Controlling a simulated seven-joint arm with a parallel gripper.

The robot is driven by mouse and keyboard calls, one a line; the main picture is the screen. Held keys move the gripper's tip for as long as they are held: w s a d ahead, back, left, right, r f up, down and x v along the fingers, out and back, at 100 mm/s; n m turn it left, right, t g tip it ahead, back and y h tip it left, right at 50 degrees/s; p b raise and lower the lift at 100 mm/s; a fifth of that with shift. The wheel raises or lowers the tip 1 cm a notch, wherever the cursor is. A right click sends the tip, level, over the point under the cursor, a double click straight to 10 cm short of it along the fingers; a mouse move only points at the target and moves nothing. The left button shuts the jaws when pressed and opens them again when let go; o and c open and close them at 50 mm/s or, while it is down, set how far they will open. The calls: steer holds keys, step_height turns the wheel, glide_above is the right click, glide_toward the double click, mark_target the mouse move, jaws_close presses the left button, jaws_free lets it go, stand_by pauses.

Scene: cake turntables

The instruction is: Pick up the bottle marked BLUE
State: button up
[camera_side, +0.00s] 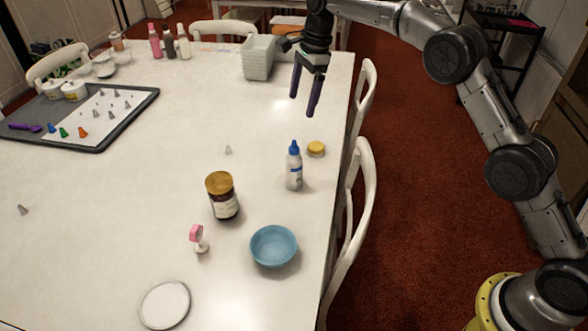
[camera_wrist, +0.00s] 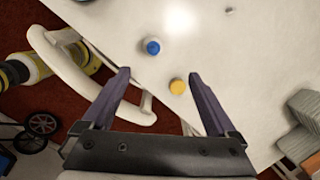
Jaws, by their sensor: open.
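The bottle with a blue cap (camera_side: 294,168) stands upright on the white table near its right edge in the side view. A label shows on its front, but the writing is too small to read. In the wrist view I see the blue cap (camera_wrist: 152,46) from above, ahead of the fingers and a little left of middle. My gripper (camera_side: 306,104) is open and empty, with its purple fingers pointing down. It is above and beyond the bottle, apart from it. The open fingers (camera_wrist: 164,76) also show in the wrist view.
A small yellow-lidded jar (camera_side: 316,149) stands right beside the bottle. A brown jar (camera_side: 222,197), a blue bowl (camera_side: 273,246) and a pink-topped item (camera_side: 198,237) are nearer the camera. Grey baskets (camera_side: 259,58) stand at the back. White chairs (camera_side: 352,225) line the right edge.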

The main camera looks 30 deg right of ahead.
glide_toward(294, 159)
steer(key=shift+g, duration=0.4)
steer(key=f, duration=0.1)
steer(key=w+f, duration=0.1)
steer(key=f, duration=0.1)
steer(key=w+f, duration=0.1)
steer(key=f, duration=0.1)
steer(key=shift+d, duration=0.1)
steer(key=shift+a+f, duration=0.15)
steer(key=shift+f, duration=0.9)
steer(key=shift+a+f, duration=0.15)
steer(key=shift+f, duration=0.9)
steer(key=shift+a+f, duration=0.2)
steer(key=shift+f, duration=0.85)
steer(key=shift+r, duration=0.1)
jaws_close()
